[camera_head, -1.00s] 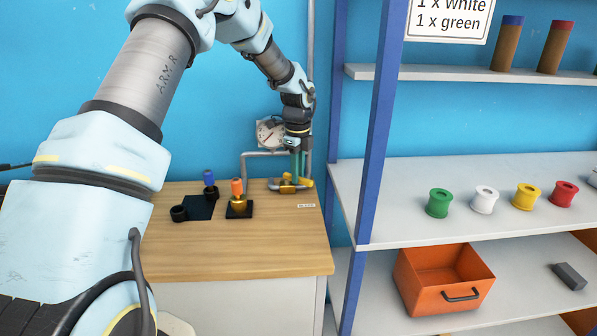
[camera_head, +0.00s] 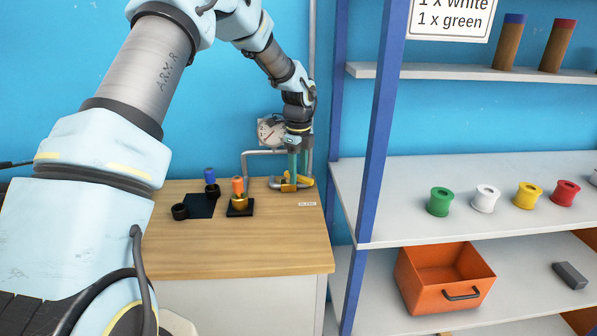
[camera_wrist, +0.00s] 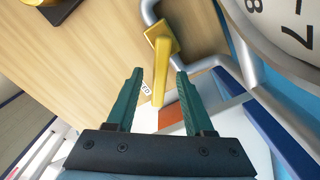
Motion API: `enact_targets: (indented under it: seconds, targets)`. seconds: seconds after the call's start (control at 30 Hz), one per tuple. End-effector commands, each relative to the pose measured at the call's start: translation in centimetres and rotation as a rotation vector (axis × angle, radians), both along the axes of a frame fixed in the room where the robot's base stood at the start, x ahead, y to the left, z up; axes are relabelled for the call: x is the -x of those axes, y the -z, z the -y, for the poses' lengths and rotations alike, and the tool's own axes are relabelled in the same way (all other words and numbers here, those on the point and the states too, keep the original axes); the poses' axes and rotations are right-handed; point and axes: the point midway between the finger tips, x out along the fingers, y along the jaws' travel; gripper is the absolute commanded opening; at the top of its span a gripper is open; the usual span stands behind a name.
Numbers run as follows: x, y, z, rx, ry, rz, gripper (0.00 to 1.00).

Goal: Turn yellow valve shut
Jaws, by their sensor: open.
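The yellow valve (camera_head: 303,181) sits on a grey pipe at the back right of the wooden bench. In the wrist view its yellow handle (camera_wrist: 161,75) runs lengthwise between the two green fingers, with a square yellow part at its far end. My gripper (camera_head: 296,173) points down over the valve. In the wrist view my gripper (camera_wrist: 158,75) is open, with a gap on each side of the handle. Whether a finger touches the handle cannot be told.
A round gauge (camera_head: 271,131) and grey pipes stand close behind the gripper. An orange-topped piece (camera_head: 237,187) on a black base and a blue-topped piece (camera_head: 210,176) are to the left. A blue shelf post (camera_head: 369,130) rises to the right. The bench front is clear.

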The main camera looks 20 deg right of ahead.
Motion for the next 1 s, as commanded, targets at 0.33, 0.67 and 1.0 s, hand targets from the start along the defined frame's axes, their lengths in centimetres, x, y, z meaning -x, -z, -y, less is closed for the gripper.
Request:
enact_targets:
  seconds: [0.33, 0.67, 1.0]
  targets:
    - [-0.1, -3.9, 0.0, 0.003, -0.002, 0.004, 0.53]
    - [-0.1, -9.6, 0.0, 0.002, -0.001, 0.003, 0.53]
    - [0.0, -10.8, 0.0, 0.000, 0.000, 0.000, 0.53]
